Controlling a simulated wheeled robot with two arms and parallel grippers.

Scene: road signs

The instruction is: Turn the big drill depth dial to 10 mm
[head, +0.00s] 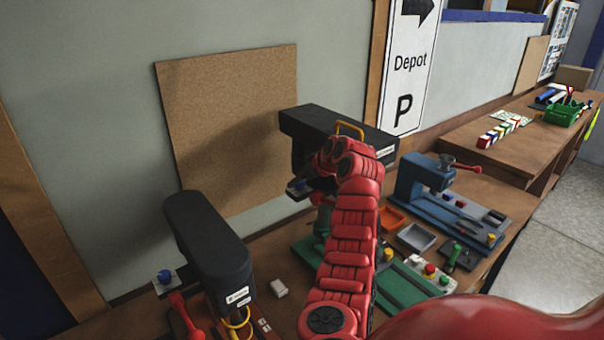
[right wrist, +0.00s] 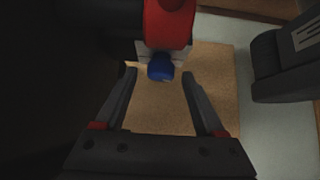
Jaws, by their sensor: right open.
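The big drill (head: 335,125) has a black head cover with a yellow handle on top and a green base (head: 402,288). Its blue depth dial (head: 298,184) sits at the left side under the cover, and it also shows in the right wrist view (right wrist: 160,68) in front of a pale plate. My right gripper (head: 312,185) is at the dial, partly hidden by my red arm. In the right wrist view the right gripper (right wrist: 159,74) is open, with the dial between its fingertips and gaps on both sides. The dial's scale cannot be read. My left gripper is not in view.
A second black-covered drill (head: 212,245) with its own blue knob (head: 165,277) stands at the left. A blue machine (head: 435,190), an orange tray (head: 390,219) and a grey tray (head: 416,238) lie to the right. A cork board (head: 225,120) leans on the wall behind.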

